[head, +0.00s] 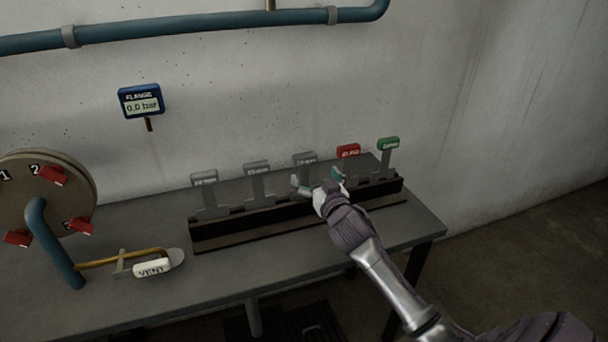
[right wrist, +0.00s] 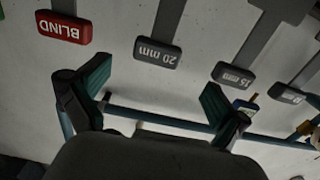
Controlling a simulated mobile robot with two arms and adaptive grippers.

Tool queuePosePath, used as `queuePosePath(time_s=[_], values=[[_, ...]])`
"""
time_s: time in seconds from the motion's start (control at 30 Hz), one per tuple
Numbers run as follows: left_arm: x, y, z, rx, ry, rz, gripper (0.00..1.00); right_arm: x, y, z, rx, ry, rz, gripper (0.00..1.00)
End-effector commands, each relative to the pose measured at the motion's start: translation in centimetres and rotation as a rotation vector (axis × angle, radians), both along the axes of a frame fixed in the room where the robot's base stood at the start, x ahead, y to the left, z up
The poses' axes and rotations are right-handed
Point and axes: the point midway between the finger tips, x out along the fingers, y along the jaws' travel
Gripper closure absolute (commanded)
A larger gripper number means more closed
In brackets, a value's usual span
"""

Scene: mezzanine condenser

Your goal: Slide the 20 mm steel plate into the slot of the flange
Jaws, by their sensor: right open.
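The 20 mm steel plate stands upright in the rack, third from the left; its grey tag (head: 304,158) is beside the red one. My right gripper (head: 320,180) is open and empty in front of the rack, close to this plate; contact cannot be told. It also shows in the right wrist view (right wrist: 155,90). It hides the plate's lower part. The flange (head: 60,182) is a round disc with red clamps at the far left; its slot is not clear.
The dark rack (head: 222,236) also holds other grey-tagged plates, a red BLIND plate (head: 349,151) and a green-tagged one (head: 388,143). A VENT lever (head: 152,268) and blue pipe (head: 52,243) stand near the flange. The gauge (head: 141,101) reads 0.0 bar.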

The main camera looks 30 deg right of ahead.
Motion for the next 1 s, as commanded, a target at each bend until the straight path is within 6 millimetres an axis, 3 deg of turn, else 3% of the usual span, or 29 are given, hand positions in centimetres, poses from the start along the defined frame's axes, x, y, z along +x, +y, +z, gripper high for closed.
queuePosePath(time_s=[0.1, 0.37, 0.7, 1.0], values=[[0.1, 0.0, 0.3, 0.0, -0.002, 0.0, 0.6, 2.0, -0.5, 0.1, 0.0, 0.0, -0.001, 0.0], [0.4, 0.0, 0.6, -0.001, -0.007, 0.0, 0.6, 3.8, -1.0, -0.1, -0.001, 0.002, -0.001, 0.0], [0.4, -0.1, 1.2, -0.001, -0.007, 0.0, 0.6, 7.8, -2.1, -0.6, 0.0, 0.002, -0.001, 0.0], [0.4, -0.1, 1.2, -0.001, -0.007, -0.001, 0.6, 8.1, -2.2, -0.7, 0.001, 0.003, 0.0, 0.02]])
